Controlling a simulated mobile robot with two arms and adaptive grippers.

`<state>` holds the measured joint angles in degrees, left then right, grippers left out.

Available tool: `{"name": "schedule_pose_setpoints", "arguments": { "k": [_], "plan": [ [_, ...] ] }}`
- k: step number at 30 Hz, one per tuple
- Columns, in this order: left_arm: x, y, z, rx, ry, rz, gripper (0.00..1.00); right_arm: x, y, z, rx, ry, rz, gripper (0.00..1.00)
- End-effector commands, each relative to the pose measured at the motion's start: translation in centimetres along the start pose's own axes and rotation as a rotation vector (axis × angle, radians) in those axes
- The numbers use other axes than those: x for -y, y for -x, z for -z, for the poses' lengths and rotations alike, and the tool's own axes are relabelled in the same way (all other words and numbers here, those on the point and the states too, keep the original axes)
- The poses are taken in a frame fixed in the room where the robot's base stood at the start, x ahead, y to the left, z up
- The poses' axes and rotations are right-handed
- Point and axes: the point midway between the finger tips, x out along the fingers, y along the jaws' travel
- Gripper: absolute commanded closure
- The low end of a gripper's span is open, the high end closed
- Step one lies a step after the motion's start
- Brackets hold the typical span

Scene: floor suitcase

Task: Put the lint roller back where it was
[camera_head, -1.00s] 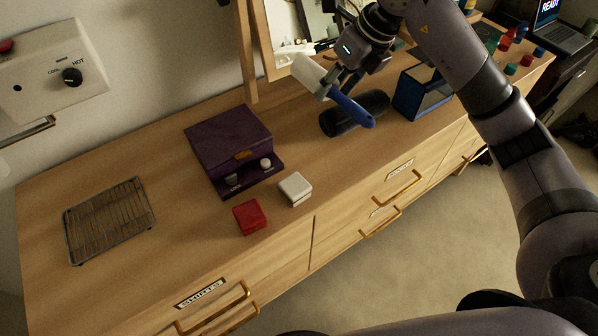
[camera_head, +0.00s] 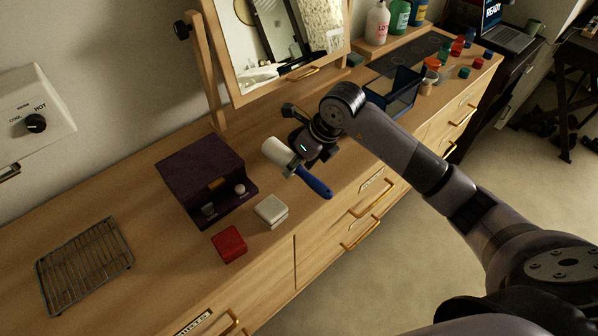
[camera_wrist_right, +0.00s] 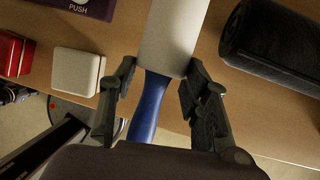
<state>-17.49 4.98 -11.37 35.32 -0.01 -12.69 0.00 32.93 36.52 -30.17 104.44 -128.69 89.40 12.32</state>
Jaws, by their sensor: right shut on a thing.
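The lint roller has a white roll (camera_head: 279,152) and a blue handle (camera_head: 315,184). My right gripper (camera_head: 299,164) is shut on it near where the roll meets the handle. The roller is held above the dresser top, right of the purple box (camera_head: 200,172), its roll end toward the wall and its handle toward the front edge. In the right wrist view the blue handle (camera_wrist_right: 147,108) runs between the fingers (camera_wrist_right: 160,70), and the white roll (camera_wrist_right: 174,32) points away. My left gripper is out of view.
A white box (camera_head: 271,211) and red box (camera_head: 230,243) stand near the front edge. A wire rack (camera_head: 85,265) lies at left. A black cylinder (camera_wrist_right: 268,45) lies right of the roller. A mirror (camera_head: 290,40) and blue open-topped bin (camera_head: 395,95) stand farther back and right.

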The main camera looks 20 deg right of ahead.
Motion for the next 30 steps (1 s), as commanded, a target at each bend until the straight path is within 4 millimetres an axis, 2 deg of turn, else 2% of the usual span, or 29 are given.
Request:
{"name": "schedule_pose_setpoints", "arguments": {
  "k": [8,19,20,28,30],
  "plan": [
    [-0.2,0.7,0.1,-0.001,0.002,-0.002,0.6,0.3,-3.4,1.4,-0.002,-0.001,-0.001,0.83],
    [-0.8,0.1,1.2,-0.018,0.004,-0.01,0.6,0.5,-3.9,1.6,0.0,0.0,0.001,0.83],
    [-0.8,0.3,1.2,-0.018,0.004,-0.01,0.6,0.5,-3.8,1.6,-0.001,0.0,0.0,0.55],
    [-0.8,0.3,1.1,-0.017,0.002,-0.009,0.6,0.4,-3.8,1.6,-0.001,0.0,0.0,0.37],
    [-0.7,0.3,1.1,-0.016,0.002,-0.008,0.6,0.4,-3.8,1.6,-0.001,0.0,0.0,0.36]
  ]
}}
